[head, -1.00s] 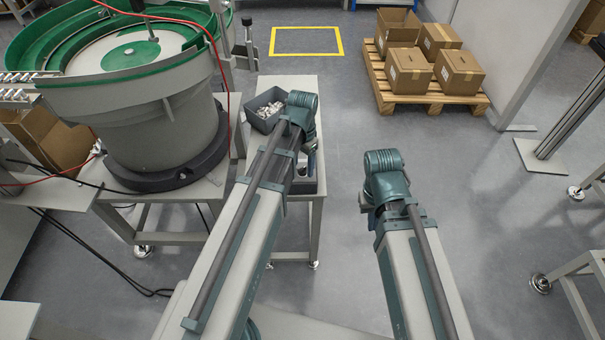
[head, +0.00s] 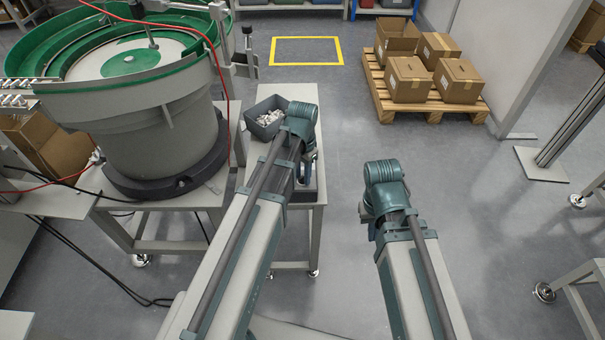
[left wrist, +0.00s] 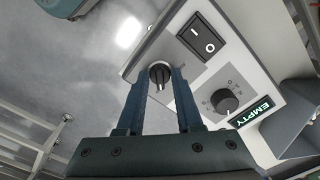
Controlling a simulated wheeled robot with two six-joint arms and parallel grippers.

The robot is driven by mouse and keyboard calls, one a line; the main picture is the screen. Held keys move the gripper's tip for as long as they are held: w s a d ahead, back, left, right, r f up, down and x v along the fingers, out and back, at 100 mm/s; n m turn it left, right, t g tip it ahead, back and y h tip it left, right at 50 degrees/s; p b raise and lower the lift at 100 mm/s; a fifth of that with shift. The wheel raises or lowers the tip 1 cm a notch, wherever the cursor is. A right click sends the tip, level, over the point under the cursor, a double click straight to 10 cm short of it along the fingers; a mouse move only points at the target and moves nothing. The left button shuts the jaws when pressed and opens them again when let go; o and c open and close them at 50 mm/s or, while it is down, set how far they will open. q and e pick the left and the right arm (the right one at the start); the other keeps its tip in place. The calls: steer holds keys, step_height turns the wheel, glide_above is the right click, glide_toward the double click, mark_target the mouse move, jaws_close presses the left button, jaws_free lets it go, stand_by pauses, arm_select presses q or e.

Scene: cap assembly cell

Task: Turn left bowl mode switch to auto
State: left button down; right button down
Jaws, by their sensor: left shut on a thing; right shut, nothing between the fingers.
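The mode switch (left wrist: 160,74) is a round black knob with a pale pointer line, on a light panel (left wrist: 150,50) in the left wrist view. The line points toward the bottom of that picture. My left gripper (left wrist: 160,80) is shut on the knob, one dark blue finger on each side.
Beside the knob are a black rocker switch (left wrist: 202,36), a dial (left wrist: 226,101) and a green EMPTY label (left wrist: 250,112). The feeder bowl (head: 165,130) stands at left. A grey bin (head: 262,124) of small parts is on the narrow table. Boxes on a pallet (head: 430,102) stand behind.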

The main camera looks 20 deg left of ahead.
arm_select(q)
steer(key=n, duration=0.4)
steer(key=shift+n, duration=0.4)
steer(key=n, duration=0.4)
steer(key=shift+n, duration=0.3)
steer(key=n, duration=0.4)
steer(key=shift+n, duration=2.3)
steer(key=c, duration=0.6)
jaws_free()
steer(key=shift+o, duration=0.2)
